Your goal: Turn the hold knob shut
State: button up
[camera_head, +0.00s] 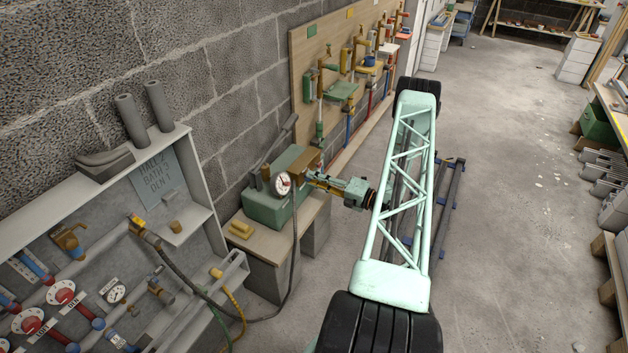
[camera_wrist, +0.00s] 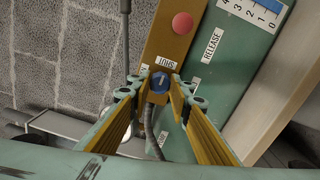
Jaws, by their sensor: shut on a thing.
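The small blue hold knob (camera_wrist: 159,81) sits on a brown-yellow panel (camera_wrist: 170,48) in the wrist view. A pale mark on its face points roughly up the picture, toward a small upside-down label (camera_wrist: 168,62). My gripper (camera_wrist: 160,84) has its two yellow-padded fingers on either side of the knob, closed on it. In the head view my gripper (camera_head: 312,178) reaches left to the green test box (camera_head: 268,208) on the bench, beside a round white gauge (camera_head: 281,184). The knob is hidden there.
A red button (camera_wrist: 182,23) is just above the knob, with a RELEASE label (camera_wrist: 212,45) to the right. A yellow object (camera_head: 241,230) lies on the bench (camera_head: 262,247).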

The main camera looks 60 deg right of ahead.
jog(key=o, duration=0.8)
jog(key=shift+o, duration=0.2)
jog(key=shift+s, duration=0.15)
jog(key=s+d, duration=0.1)
jog(key=s, duration=1)
jog(key=shift+s, duration=0.35)
jog(key=shift+w+r, duration=0.1)
jog(key=shift+r, duration=0.05)
